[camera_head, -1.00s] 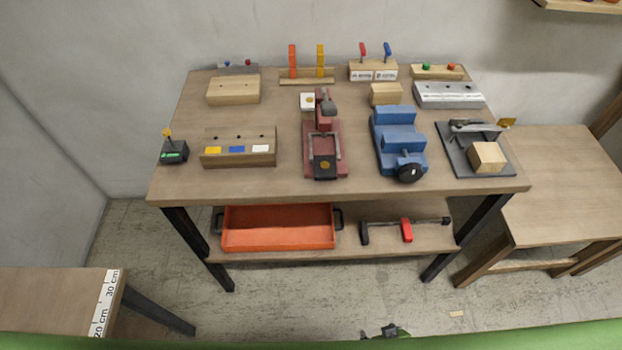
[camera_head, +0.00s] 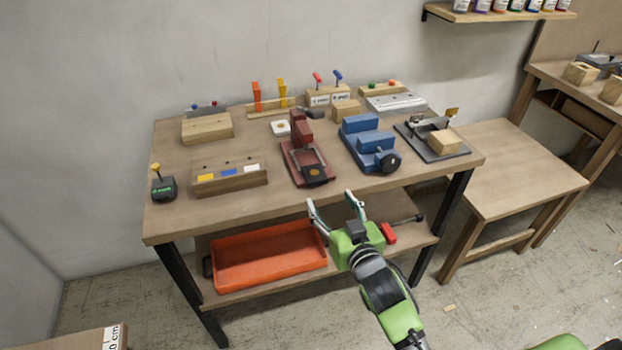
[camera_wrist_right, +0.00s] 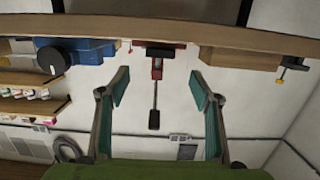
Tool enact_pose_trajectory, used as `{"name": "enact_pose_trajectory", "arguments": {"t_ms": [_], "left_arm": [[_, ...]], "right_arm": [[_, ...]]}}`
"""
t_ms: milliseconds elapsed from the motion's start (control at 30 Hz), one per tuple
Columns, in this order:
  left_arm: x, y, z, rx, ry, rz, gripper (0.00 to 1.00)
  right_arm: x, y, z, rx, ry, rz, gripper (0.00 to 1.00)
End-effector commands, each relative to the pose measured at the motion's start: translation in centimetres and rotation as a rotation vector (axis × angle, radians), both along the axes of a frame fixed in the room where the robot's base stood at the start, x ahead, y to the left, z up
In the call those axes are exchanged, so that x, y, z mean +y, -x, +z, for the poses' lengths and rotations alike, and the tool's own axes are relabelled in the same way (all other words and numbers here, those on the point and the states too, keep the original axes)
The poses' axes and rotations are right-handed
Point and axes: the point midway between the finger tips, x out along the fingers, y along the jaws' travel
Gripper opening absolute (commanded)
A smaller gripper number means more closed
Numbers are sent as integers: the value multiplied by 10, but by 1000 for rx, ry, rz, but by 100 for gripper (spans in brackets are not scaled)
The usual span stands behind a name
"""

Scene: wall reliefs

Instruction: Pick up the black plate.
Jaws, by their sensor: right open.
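A small black plate (camera_head: 317,173) with a yellow dot lies at the front end of the red press (camera_head: 300,150) on the workbench. My right gripper (camera_head: 332,203) is open and empty, just in front of the bench's front edge, apart from the plate and nearer to me. I cannot make out the black plate there. My left gripper is not in view.
A blue vise (camera_head: 368,145) stands right of the press, and a wooden block with coloured labels (camera_head: 230,178) left of it. Below the bench top, a shelf holds an orange tray (camera_head: 268,257) and a red clamp (camera_head: 389,234). A lower table (camera_head: 510,170) stands at right.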

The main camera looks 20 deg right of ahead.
Motion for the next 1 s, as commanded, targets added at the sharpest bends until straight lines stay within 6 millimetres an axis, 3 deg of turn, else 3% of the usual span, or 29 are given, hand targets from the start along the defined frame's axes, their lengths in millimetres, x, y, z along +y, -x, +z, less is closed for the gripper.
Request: {"name": "enact_pose_trajectory", "arguments": {"t_ms": [100, 300, 567, 833, 1000], "left_arm": [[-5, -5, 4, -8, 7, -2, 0], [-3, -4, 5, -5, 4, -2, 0], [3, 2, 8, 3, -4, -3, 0], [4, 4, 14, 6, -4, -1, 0], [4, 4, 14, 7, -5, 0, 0]], "right_arm": [[1, -26, -1, -3, 0, 0, 58], [2, -55, -7, 0, 0, 0, 58], [3, -72, -7, 0, -1, 1, 58], [4, -107, -9, 1, -1, 1, 58], [4, -115, -11, 1, -1, 2, 58]]}}
